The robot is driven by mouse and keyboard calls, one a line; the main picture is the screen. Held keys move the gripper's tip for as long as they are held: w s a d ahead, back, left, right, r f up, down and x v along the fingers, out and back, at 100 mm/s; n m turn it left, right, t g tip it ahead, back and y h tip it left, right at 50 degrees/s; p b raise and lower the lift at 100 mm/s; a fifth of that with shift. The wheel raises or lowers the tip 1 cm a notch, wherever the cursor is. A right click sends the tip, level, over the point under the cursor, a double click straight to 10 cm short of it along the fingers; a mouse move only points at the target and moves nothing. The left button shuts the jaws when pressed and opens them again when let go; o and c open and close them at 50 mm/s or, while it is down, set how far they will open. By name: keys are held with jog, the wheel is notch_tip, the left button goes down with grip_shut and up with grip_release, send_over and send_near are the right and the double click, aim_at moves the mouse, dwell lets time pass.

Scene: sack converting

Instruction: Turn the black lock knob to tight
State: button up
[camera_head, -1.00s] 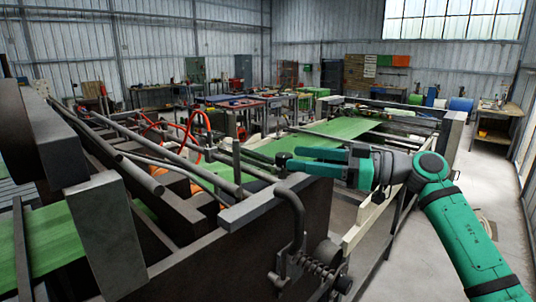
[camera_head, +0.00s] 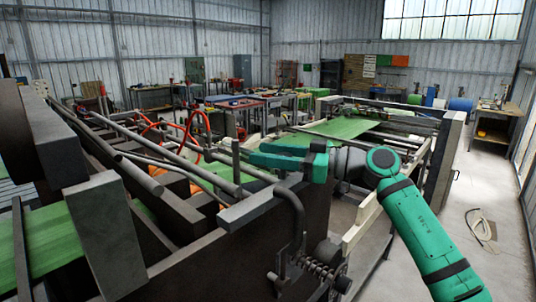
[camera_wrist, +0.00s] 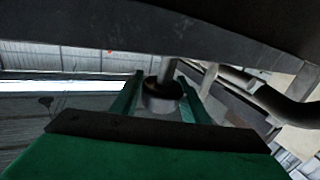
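The lock knob (camera_wrist: 163,98) shows in the wrist view as a short, dark round cap with a grey rim on a grey stem. It sits between the two green fingers of my gripper (camera_wrist: 161,76). The right finger is close beside it, and a narrow gap shows on the left, so the gripper looks open around it. In the head view my gripper (camera_head: 257,155) reaches left over the machine's near side frame, and its fingers hide the knob. I cannot see any mark on the knob or how far it is turned.
A dark metal beam (camera_wrist: 190,28) crosses the top of the wrist view, close above the fingers. A bent dark pipe (camera_head: 294,215) and a spring (camera_head: 320,270) stand at the near side frame. Green sheet (camera_head: 345,128) runs through the machine.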

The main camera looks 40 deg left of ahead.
jog(key=c, duration=0.6)
jog(key=shift+w+t, duration=0.1)
jog(key=shift+t, duration=0.3)
jog(key=shift+w+d+m+t+h, duration=0.1)
jog(key=shift+w+m+t+h, duration=0.35)
jog(key=shift+m+t, duration=1.7)
jog(key=shift+w+d+m+t+h, duration=0.15)
jog(key=shift+w+m+t, duration=0.45)
jog(key=shift+m+t, duration=1.55)
jog(key=shift+w+a+m+t+h, duration=0.1)
jog(key=shift+w+m+t+h, duration=0.65)
jog(key=shift+t, duration=2.45)
jog(key=shift+s+d+m+t, duration=0.15)
jog(key=shift+m+t, duration=0.15)
jog(key=shift+m, duration=0.15)
jog(key=o, duration=1)
jog(key=shift+o, duration=0.2)
